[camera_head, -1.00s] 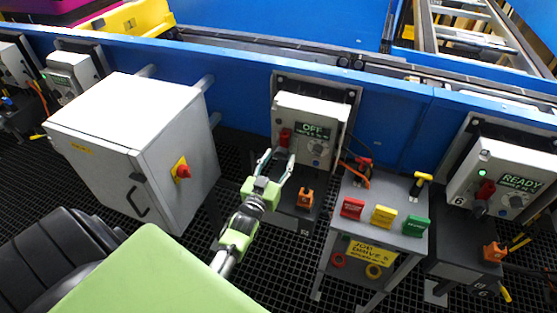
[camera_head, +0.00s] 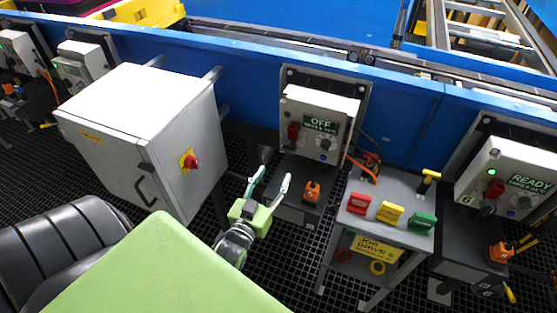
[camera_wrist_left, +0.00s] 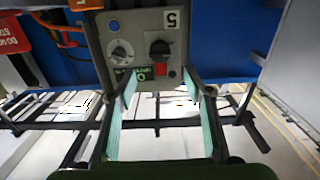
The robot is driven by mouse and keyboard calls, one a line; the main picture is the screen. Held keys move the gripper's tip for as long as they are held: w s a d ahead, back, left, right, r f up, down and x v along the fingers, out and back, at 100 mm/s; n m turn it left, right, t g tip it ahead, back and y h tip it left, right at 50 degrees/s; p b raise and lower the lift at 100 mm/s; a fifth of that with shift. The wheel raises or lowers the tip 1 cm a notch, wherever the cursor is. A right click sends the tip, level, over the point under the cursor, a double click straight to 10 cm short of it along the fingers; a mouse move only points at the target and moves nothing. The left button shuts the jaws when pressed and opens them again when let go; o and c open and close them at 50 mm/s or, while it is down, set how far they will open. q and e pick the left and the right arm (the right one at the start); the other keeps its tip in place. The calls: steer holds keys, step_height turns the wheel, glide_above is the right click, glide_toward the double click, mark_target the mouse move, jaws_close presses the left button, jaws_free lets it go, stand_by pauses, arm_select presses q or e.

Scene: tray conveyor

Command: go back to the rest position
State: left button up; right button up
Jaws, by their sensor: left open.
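My left gripper (camera_head: 270,182) is open and empty, with its two fingers spread. It stands below and in front of the control box (camera_head: 318,125) whose display reads OFF, apart from it. In the left wrist view the left gripper's fingers (camera_wrist_left: 160,92) frame the box face (camera_wrist_left: 143,45), which looks upside down, with a 5 label, two knobs and a red part. Nothing is between the fingers. My right gripper is not in view.
A grey cabinet (camera_head: 110,105) with a red switch stands left of the gripper. A small stand (camera_head: 395,185) with red, yellow and green tags is to its right. Another box (camera_head: 508,178) reads READY at the far right. A blue conveyor side (camera_head: 245,85) runs behind.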

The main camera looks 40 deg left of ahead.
arm_select(q)
steer(key=shift+s+d, duration=0.15)
steer(key=shift+s, duration=0.45)
steer(key=s+d+f+m+g+h, duration=0.1)
steer(key=s+d+f+g, duration=0.25)
steer(key=f, duration=0.75)
steer(key=s+d+f+m+g+h, duration=0.15)
steer(key=s+d+f, duration=0.3)
steer(key=f, duration=0.55)
steer(key=s+d+f+g+h, duration=0.25)
steer(key=s+f+g, duration=0.2)
steer(key=f, duration=0.65)
steer(key=s+f+m+g, duration=0.1)
steer(key=s+f, duration=0.3)
steer(key=s, duration=0.5)
steer(key=s+f+g, duration=0.3)
steer(key=s+f, duration=0.2)
steer(key=s, duration=0.4)
steer(key=s+f+m+g, duration=0.1)
steer(key=s+f+g, duration=0.2)
steer(key=s, duration=0.6)
step_height(320, 180, down, 2)
steer(key=shift+d+f+m+y, duration=0.1)
steer(key=shift+d+m+y, duration=0.15)
steer(key=shift+m+y, duration=0.1)
steer(key=shift+w, duration=0.1)
